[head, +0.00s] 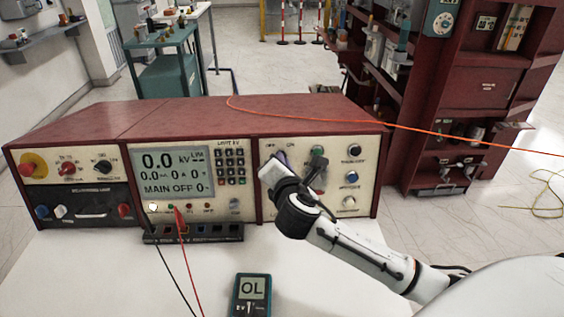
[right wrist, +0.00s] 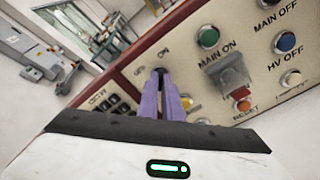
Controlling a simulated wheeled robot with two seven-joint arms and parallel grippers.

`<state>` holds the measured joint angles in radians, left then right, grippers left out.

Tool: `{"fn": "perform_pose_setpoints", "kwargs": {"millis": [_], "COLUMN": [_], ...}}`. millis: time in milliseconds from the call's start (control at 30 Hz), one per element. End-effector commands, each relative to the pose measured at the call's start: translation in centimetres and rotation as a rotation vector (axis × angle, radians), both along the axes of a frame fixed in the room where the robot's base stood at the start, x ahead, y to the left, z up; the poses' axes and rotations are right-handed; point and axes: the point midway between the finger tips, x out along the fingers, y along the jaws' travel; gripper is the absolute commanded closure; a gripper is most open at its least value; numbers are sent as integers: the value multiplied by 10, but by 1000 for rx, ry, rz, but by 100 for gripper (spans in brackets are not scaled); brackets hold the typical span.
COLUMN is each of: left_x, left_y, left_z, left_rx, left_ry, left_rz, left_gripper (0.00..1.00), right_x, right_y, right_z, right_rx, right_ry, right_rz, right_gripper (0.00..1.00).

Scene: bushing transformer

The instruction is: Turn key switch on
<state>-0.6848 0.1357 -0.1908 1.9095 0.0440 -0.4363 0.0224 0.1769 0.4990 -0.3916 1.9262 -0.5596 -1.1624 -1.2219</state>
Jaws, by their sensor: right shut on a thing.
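The key switch (right wrist: 159,71) is a small dark key on the cream right-hand panel of the red console, with OFF and ON labels above it. In the right wrist view the purple fingers of my right gripper (right wrist: 162,92) are shut on the key at their tips. In the head view my right gripper (head: 281,158) reaches the panel from the lower right and mostly hides the key. The exact angle of the key is hard to tell. The console display (head: 171,173) reads 0.0 kV and MAIN OFF. My left gripper is not in view.
Right of the key are a green MAIN ON button (right wrist: 208,37), a blue button (right wrist: 285,42), a grey flip cover (right wrist: 233,76) and a RESET button (right wrist: 243,106). A multimeter (head: 251,294) showing OL lies on the white table in front. Red and black leads plug into the console's front.

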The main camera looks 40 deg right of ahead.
Motion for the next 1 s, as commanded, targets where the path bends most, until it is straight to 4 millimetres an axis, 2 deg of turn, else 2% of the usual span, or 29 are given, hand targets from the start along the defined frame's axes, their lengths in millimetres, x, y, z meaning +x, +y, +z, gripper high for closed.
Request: {"fn": "perform_pose_setpoints", "kwargs": {"millis": [67,100,167,200,567,1000], "left_x": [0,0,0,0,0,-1], "left_y": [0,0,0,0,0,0], "left_z": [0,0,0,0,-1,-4], "left_rx": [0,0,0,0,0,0], "left_ry": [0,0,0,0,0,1], "left_rz": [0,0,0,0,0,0], "left_gripper": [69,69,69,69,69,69], "right_x": [0,0,0,0,-5,-71], "right_y": [0,0,0,0,3,40], "right_z": [0,0,0,0,2,23], "right_rx": [1,2,2,1,0,2], "right_ry": [-1,0,0,0,0,1], "right_rz": [-2,-1,-1,-1,1,2], "right_gripper": [100,88,78,76,76,76]}}
